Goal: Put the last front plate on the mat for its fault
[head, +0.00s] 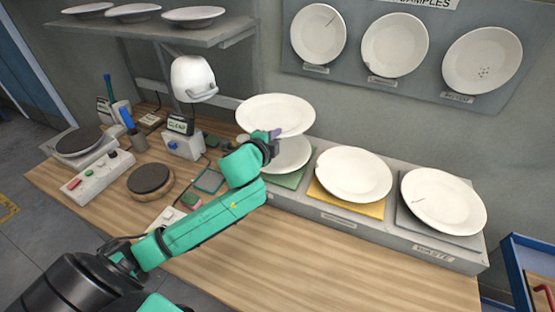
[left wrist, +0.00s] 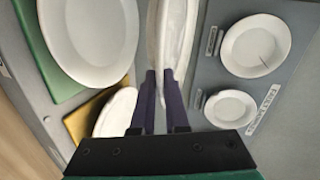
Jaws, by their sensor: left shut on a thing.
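My left gripper (head: 274,136) is shut on the near rim of a white plate (head: 277,112), held up in front of the wall. In the left wrist view this plate (left wrist: 172,35) shows nearly edge-on between the fingers (left wrist: 165,88); I see no mark on it. Below it a white plate (head: 291,155) lies on the green mat (head: 290,181), partly hidden by the gripper and held plate. A plate (head: 353,174) lies on the yellow mat (head: 352,205). A plate (head: 444,201) with a dark line near its left rim lies on the grey mat (head: 468,240). My right gripper is out of view.
On the wall, a sample board (head: 345,82) shows three plates: one with a line, one with dark spots. A shelf (head: 140,33) at upper left carries three plates. A lamp (head: 192,78), scale and button boxes crowd the left. The front table (head: 310,262) is clear.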

